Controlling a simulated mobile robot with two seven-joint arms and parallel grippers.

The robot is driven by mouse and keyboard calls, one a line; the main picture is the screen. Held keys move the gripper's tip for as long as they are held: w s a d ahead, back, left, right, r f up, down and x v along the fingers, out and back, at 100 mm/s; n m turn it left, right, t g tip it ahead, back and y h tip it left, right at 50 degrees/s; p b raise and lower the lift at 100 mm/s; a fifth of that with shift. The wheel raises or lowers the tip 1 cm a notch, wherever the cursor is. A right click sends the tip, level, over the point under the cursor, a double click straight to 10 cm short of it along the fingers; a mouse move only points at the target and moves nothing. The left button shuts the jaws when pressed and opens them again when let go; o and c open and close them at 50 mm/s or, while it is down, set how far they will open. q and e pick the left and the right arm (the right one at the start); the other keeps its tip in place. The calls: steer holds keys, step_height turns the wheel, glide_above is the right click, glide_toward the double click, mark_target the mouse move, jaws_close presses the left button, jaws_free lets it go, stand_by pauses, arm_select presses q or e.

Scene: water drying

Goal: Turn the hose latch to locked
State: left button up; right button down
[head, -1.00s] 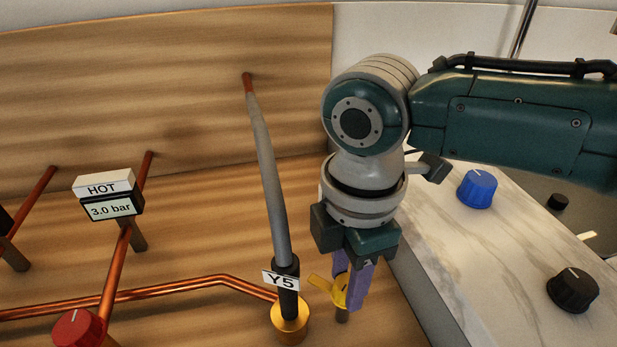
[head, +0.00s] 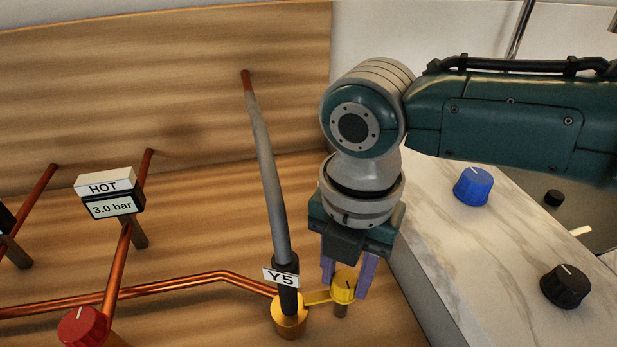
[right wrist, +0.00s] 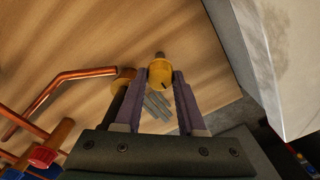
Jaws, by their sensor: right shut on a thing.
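The yellow hose latch (head: 343,288) stands on a short post at the lower middle of the head view. Its arm now points left and reaches the brass fitting (head: 289,318) under the grey hose (head: 266,180) tagged Y5. My right gripper (head: 347,284) comes down from above and is shut on the latch knob, one purple finger on each side. In the right wrist view the latch knob (right wrist: 161,74) sits between the fingertips (right wrist: 163,78), with a dark mark on its face. My left gripper is not in view.
A red knob (head: 82,327) and copper pipes (head: 180,284) lie to the left, with a HOT 3.0 bar gauge (head: 110,194). A marble counter (head: 440,230) with a blue knob (head: 473,186) and a black knob (head: 566,286) stands close on the right.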

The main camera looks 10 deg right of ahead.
mark_target(345, 279)
steer(key=shift+r+n, duration=0.1)
steer(key=shift+n, duration=0.2)
stand_by(0.4)
steer(key=c, duration=0.5)
jaws_free()
step_height(345, 279, up, 10)
steer(key=p, duration=0.1)
steer(key=shift+p, duration=0.35)
